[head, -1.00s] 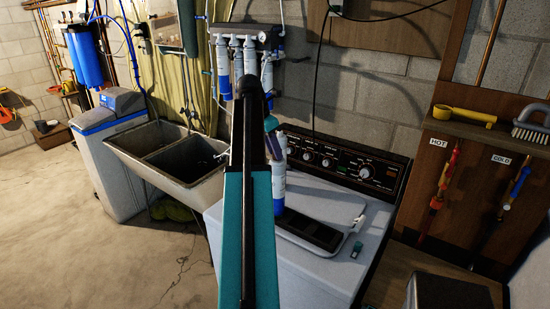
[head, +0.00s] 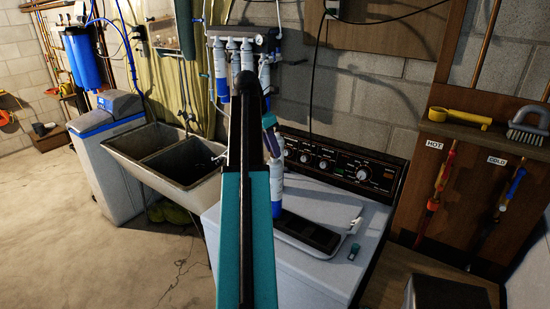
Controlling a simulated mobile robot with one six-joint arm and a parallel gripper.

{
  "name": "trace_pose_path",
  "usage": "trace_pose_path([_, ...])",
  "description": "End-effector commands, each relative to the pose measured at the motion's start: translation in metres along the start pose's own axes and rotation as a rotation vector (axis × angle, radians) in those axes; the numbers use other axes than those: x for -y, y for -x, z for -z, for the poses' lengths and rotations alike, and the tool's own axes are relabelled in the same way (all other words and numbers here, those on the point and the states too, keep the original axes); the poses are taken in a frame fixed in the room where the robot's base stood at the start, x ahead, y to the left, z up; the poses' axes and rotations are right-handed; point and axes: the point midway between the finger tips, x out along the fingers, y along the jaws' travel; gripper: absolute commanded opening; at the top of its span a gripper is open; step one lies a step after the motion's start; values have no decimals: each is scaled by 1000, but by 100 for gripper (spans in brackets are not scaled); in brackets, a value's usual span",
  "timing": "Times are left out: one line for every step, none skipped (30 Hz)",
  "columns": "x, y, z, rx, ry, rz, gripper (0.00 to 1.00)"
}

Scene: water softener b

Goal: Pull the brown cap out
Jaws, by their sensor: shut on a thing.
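My teal and black arm rises through the middle of the head view, ending at a dark rounded joint in front of the white filter manifold (head: 240,42). I cannot make out a brown cap. A grey and blue water softener cabinet (head: 105,165) stands at the left.
A double sink (head: 165,160) stands between the softener and the white washer (head: 310,275). Blue filter housings (head: 83,60) hang at the back left. A shelf at the right holds a yellow tool (head: 460,117) and a brush (head: 527,125). The floor (head: 75,230) at the left is clear.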

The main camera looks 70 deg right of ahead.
Motion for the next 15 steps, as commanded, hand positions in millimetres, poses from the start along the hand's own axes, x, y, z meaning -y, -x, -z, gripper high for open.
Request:
trace_pose_path([0, 3, -1, 0, 0, 0, 0])
trace_pose_path([0, 5, -2, 1, 0, 0, 0])
trace_pose_path([0, 7, -3, 1, 0, -1, 0])
trace_pose_path([0, 8, -3, 1, 0, -1, 0])
trace_pose_path([0, 10, -4, 1, 0, -1, 0])
trace_pose_path([0, 12, -4, 1, 0, -1, 0])
trace_pose_path([0, 13, -5, 1, 0, -1, 0])
trace_pose_path([0, 15, -6, 1, 0, -1, 0])
trace_pose_path([0, 17, -6, 0, 0, 0, 0])
trace_pose_path([0, 18, -7, 0, 0, 0, 0])
trace_pose_path([0, 19, -7, 0, 0, 0, 0])
trace_pose_path([0, 21, -8, 0, 0, 0, 0])
trace_pose_path([0, 23, -8, 0, 0, 0, 0])
trace_pose_path([0, 24, -9, 0, 0, 0, 0])
trace_pose_path([-1, 26, -10, 0, 0, 0, 0])
